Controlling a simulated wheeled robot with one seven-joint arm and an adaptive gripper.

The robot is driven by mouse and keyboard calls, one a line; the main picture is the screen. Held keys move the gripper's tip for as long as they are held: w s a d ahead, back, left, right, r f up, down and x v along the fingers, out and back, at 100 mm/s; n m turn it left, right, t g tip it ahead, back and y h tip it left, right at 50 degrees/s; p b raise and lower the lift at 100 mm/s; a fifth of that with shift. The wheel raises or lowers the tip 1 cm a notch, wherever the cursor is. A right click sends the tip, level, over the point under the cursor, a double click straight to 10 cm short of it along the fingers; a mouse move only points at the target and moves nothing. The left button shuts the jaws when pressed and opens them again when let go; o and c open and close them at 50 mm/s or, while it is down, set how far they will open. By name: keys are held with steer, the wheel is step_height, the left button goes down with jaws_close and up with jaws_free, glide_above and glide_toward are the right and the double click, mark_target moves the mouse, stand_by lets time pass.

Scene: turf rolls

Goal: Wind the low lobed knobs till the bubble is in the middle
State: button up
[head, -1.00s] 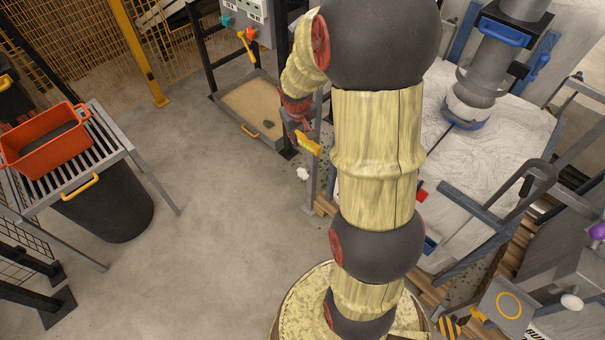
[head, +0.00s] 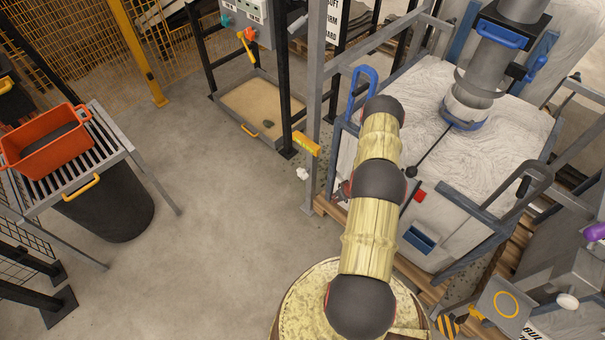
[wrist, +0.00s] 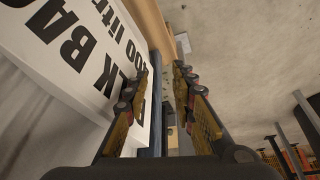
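My gripper (wrist: 160,78) shows in the wrist view with its two fingers apart and nothing between them. Beyond it is a white board (wrist: 75,40) with large black letters, on the left. A purple rounded piece (head: 597,232) and a white rounded piece (head: 568,301) are at the right. No bubble can be made out.
A large white bag (head: 460,185) on a wooden pallet fills the right, inside a grey frame (head: 316,100). A red crate (head: 45,148) stands on a slatted table at left. A sand tray (head: 262,108) lies behind. The concrete floor (head: 220,230) at centre-left is clear.

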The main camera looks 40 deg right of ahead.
steer(key=w+f+n+t, duration=0.1)
steer(key=w+f+t, duration=0.2)
steer(key=w, duration=0.1)
steer(key=n+t+y, duration=0.3)
steer(key=t, duration=0.8)
glide_toward(307, 177)
steer(key=w, duration=0.5)
steer(key=shift+w+a, duration=0.2)
steer(key=shift+w+a+r+b, duration=0.15)
steer(key=shift+w+b, duration=0.45)
steer(key=shift+w, duration=1.3)
steer(key=shift+w+a+b, duration=0.15)
steer(key=shift+w+b, duration=0.4)
steer(key=shift+w, duration=1.35)
steer(key=shift+c, duration=1)
steer(key=c, duration=0.4)
jaws_close()
